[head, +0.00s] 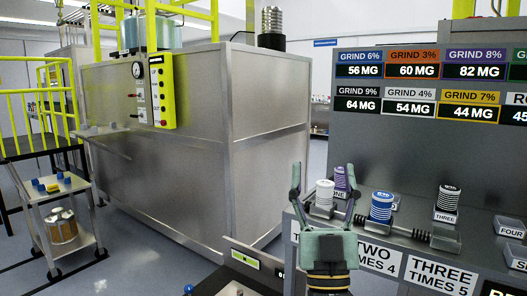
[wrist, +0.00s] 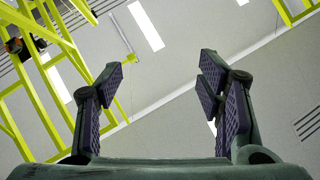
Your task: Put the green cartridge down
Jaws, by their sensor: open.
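I see no green cartridge in either view. My gripper (head: 326,188) is in front of the grey bench in the head view, with its fingers pointing up, spread apart and empty. In the wrist view my gripper (wrist: 160,75) shows both purple-padded fingers wide apart, with only ceiling between them. Behind the fingers in the head view stand a white cartridge (head: 324,194) and a purple cartridge (head: 341,179). A blue cartridge (head: 381,207) and a black-and-white cartridge (head: 447,199) stand upright to the right on the bench.
The grey bench (head: 480,238) carries number labels and a dark spring-like rod. A display board (head: 435,130) with GRIND readouts rises behind it. A large steel vessel (head: 190,150) fills the middle left. A cart (head: 60,190) and yellow railing (head: 45,105) stand far left. Some floor is clear.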

